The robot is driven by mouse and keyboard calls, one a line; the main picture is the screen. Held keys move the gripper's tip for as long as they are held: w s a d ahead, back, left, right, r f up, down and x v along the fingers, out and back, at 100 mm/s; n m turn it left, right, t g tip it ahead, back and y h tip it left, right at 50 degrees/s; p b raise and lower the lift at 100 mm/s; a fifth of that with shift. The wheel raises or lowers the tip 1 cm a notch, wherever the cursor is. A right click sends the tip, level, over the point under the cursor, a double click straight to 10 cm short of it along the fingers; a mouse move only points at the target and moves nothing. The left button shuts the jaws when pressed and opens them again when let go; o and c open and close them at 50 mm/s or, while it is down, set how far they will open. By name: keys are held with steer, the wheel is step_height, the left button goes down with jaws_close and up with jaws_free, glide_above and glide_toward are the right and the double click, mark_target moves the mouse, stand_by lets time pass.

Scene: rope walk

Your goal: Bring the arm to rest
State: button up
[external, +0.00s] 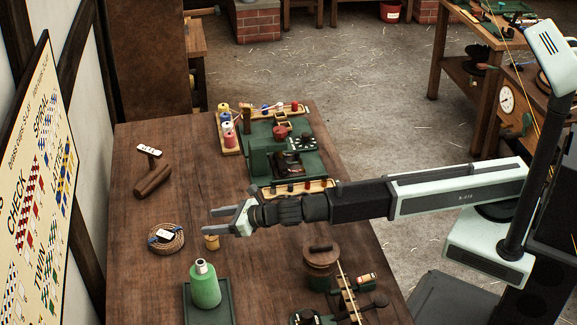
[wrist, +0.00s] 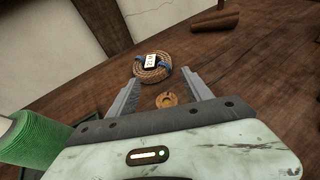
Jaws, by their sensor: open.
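My gripper (external: 222,219) is at the end of my arm, which reaches out to the left over the wooden table (external: 150,270). Its two fingers are apart, with nothing held between them. In the wrist view my gripper (wrist: 165,98) shows its fingers spread, with a small round wooden piece (wrist: 166,100) seen between them. The same small piece (external: 211,242) stands on the table just below the fingers in the external view. I cannot tell exactly how high the fingers are above it.
A coil of rope with a tag (external: 166,239) lies left of the fingers. A green machine with spools (external: 285,160) is behind my arm.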

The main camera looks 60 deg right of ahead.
steer(key=shift+r+p, duration=0.3)
steer(key=shift+r, duration=0.6)
steer(key=shift+f, duration=0.1)
